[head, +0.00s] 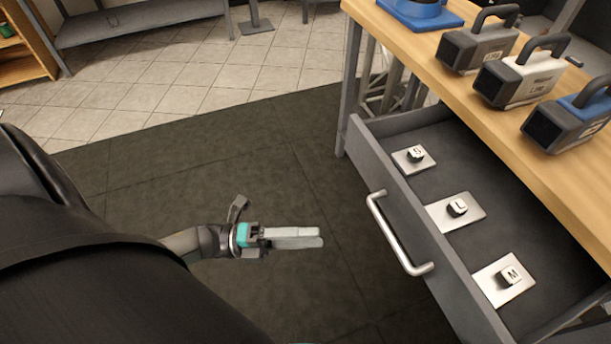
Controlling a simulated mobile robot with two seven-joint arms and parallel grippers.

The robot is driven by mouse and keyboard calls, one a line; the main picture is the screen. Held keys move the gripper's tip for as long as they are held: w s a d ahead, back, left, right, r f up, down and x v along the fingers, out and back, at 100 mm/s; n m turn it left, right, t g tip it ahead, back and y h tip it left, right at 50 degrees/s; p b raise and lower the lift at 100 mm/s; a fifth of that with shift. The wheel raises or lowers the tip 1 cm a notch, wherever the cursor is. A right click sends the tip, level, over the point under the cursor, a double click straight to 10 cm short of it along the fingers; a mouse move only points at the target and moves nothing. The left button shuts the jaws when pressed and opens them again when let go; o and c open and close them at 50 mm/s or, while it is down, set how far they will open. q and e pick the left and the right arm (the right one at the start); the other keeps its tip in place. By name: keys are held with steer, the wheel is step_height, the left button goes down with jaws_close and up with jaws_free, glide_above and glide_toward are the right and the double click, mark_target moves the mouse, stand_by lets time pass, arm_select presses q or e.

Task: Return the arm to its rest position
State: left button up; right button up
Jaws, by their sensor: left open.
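My left gripper (318,238) is in the lower middle of the head view, its arm coming in from the left. Its light fingers point right and hold nothing that I can see. The gap between them looks narrow from this angle. It hangs over the dark floor mat, to the left of the open drawer's handle (398,236) and apart from it. My right gripper is not in view.
The grey drawer (375,165) is pulled out from under a wooden workbench (470,95). Three handled devices (478,46), (518,78), (570,122) stand on the bench. The dark mat (200,160) is clear.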

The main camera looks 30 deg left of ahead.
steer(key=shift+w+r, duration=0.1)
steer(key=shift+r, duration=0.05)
arm_select(q)
steer(key=w+a+f+n+t+y+p, duration=0.1)
steer(key=a+f+n+y+p, duration=0.1)
steer(key=a+f+n+y, duration=0.4)
steer(key=w+a+f+n+t+y+p, duration=0.1)
steer(key=w+f+n+y+p, duration=0.1)
steer(key=f+n+y, duration=0.65)
steer(key=s+f+n+g+y+p, duration=0.1)
steer(key=s+f+n+g, duration=0.4)
steer(key=s, duration=0.5)
steer(key=s+f+n+g+y+p, duration=0.2)
steer(key=s+f+n+g, duration=0.3)
steer(key=s+f+n, duration=0.3)
steer(key=shift+s+d+f+n+p, duration=0.2)
steer(key=shift+s+d+n+p, duration=0.2)
steer(key=shift+s, duration=0.8)
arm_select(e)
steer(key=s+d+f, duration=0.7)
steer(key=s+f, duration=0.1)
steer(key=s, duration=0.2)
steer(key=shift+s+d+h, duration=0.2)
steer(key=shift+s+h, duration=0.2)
